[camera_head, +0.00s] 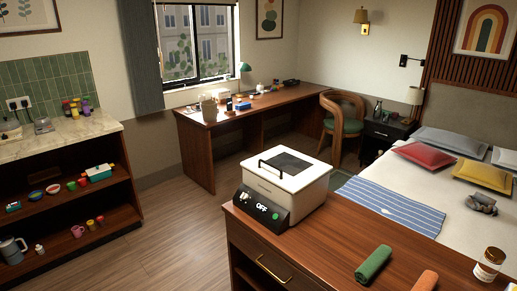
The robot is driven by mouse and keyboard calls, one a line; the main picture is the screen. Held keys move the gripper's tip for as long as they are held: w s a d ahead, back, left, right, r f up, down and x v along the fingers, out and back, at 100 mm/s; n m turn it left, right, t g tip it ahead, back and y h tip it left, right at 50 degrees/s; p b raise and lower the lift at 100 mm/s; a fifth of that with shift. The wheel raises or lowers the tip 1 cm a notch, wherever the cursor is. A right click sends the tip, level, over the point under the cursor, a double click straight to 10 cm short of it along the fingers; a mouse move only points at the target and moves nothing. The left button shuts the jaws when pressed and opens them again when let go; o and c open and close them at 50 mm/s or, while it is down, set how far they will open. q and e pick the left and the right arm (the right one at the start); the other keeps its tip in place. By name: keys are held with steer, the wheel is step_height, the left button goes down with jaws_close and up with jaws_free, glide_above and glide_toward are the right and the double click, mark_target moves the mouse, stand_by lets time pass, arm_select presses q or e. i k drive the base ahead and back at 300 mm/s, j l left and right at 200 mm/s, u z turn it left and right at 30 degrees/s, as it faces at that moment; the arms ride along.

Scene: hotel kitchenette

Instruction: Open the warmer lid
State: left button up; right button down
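The warmer (270,203) is a white box with a black front panel, standing on the near left end of the brown wooden cabinet top. Its lid (311,175) is shut. The lid is white with a dark panel (287,163) in its top and a black bar handle along the left edge. The front panel reads "OFF" and has a green round button and a knob. Neither of my grippers is in view.
A rolled green towel (373,264), a rolled orange towel (425,281) and a jar (489,264) are on the cabinet top (335,237) to the right of the warmer. The bed (405,180) is behind the cabinet. Open floor (180,230) lies to the left.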

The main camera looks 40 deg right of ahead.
mark_target(292, 170)
steer(key=i+j+z, duration=0.1)
steer(key=i+z, duration=0.2)
steer(key=i, duration=0.75)
steer(key=i+z, duration=0.4)
steer(key=i+j+z, duration=0.1)
steer(key=z, duration=0.25)
steer(key=i+z, duration=0.2)
steer(key=z, duration=0.25)
steer(key=i+z, duration=0.2)
steer(key=z, duration=0.25)
steer(key=i+j+z, duration=0.15)
steer(key=z, duration=0.3)
